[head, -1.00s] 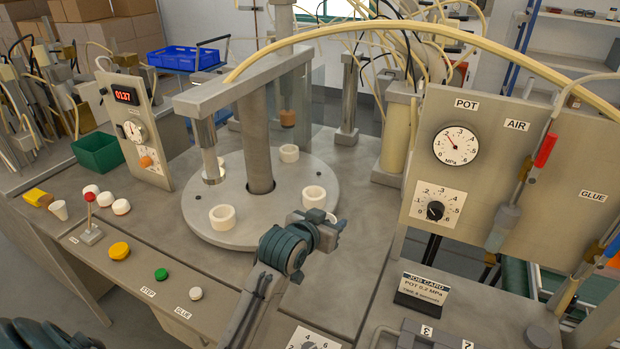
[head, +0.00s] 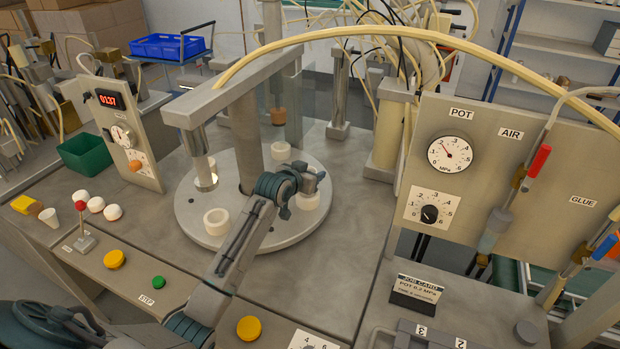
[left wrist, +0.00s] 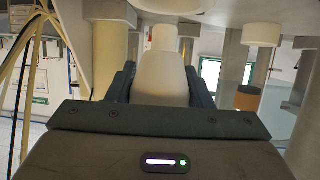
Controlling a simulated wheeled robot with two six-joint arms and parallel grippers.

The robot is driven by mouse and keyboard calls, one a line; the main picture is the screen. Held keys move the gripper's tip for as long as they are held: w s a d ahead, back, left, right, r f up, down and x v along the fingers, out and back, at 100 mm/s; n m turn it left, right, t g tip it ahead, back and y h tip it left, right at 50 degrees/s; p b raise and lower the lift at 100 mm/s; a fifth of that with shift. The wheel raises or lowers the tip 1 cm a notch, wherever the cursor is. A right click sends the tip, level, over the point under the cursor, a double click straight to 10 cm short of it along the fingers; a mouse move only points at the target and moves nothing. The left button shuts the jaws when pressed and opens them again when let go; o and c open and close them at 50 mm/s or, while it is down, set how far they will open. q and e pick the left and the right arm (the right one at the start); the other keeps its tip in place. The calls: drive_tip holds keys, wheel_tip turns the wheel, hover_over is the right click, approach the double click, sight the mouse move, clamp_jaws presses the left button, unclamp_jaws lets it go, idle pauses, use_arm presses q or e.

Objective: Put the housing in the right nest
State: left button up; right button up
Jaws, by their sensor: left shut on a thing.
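My left gripper (head: 304,186) is over the right side of the round grey dial plate (head: 240,235), at the right nest. It is shut on the white housing (left wrist: 160,78), which shows between the fingers in the left wrist view; in the head view the gripper hides it. The right nest, a white ring (head: 309,202), shows partly below the gripper. I cannot tell whether the housing touches it. Other white ring nests sit at the front (head: 216,222) and back (head: 280,151) of the plate. My right gripper is not in view.
A press column stands on the dial plate, with a steel cylinder (head: 204,172) at left. Several white parts (head: 96,205) lie at left near a green bin (head: 86,153). A gauge panel (head: 450,185) stands at right. The bench between plate and panel is clear.

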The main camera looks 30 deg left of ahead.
use_arm(q)
drive_tip(key=shift+w+a+f, duration=0.1)
drive_tip(key=shift+w, duration=0.05)
wheel_tip(320, 180, down, 2)
drive_tip(key=shift+f+p, duration=0.1)
drive_tip(key=shift+p, duration=0.6)
drive_tip(key=shift+f, duration=0.55)
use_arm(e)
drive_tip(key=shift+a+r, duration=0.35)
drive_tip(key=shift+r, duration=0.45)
use_arm(q)
drive_tip(key=shift+f, duration=0.1)
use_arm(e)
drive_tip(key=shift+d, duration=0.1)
use_arm(q)
drive_tip(key=shift+f, duration=0.55)
drive_tip(key=o, duration=0.9)
drive_tip(key=shift+o, duration=0.2)
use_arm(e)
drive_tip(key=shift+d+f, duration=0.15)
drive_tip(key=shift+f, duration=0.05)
